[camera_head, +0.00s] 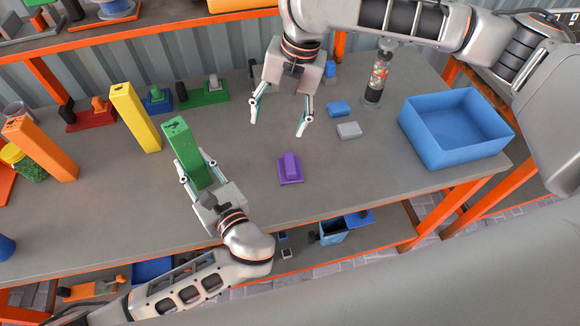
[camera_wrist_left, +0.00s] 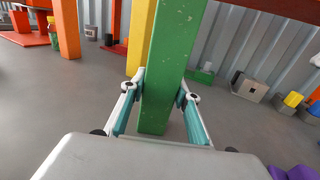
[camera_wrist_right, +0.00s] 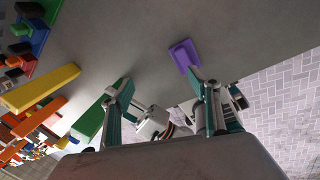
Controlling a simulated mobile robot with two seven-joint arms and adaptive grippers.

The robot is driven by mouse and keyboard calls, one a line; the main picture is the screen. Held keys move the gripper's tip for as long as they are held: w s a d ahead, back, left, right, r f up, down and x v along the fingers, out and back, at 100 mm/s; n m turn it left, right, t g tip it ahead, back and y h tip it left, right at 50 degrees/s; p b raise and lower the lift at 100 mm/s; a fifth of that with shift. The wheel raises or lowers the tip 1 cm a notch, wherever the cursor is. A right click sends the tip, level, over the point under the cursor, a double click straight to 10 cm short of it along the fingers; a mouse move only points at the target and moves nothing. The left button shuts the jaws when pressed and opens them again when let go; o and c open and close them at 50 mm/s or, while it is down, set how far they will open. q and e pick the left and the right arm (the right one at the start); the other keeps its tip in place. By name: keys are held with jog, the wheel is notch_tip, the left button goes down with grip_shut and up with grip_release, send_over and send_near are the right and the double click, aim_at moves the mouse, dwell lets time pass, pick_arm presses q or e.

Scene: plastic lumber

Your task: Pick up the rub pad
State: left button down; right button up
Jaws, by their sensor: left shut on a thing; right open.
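No label marks the rub pad. Candidates are a small grey block (camera_head: 349,130), a small blue block (camera_head: 337,108) behind it, and a purple plate with a raised block (camera_head: 290,170), all on the table. My left gripper (camera_head: 196,165) is shut on a green post (camera_head: 182,145), which also fills the middle of the left wrist view (camera_wrist_left: 170,70). Whether its lower end touches the table I cannot tell. My right gripper (camera_head: 278,125) is open and empty, behind the purple piece and left of the small blocks. The purple piece shows beyond its fingers in the right wrist view (camera_wrist_right: 184,56).
A yellow post (camera_head: 135,117) and an orange post (camera_head: 40,147) stand at the left. Red, blue and green based pieces line the back. The front middle table is clear.

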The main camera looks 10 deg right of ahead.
aim_at(290, 162)
jog(key=s+f+n, duration=0.1)
jog(key=f, duration=0.1)
jog(key=s+d+f+n+h, duration=0.1)
jog(key=f, duration=0.2)
jog(key=s+d+f+n+h, duration=0.1)
jog(key=f, duration=0.2)
jog(key=shift+s+d+n+g, duration=0.1)
jog(key=shift+d+n+g, duration=0.1)
jog(key=shift+n+g, duration=0.2)
jog(key=f, duration=0.4)
jog(key=shift+w+a+f, duration=0.2)
jog(key=shift+a, duration=0.15)
jog(key=shift+f, duration=0.5)
jog(key=c, duration=1.2)
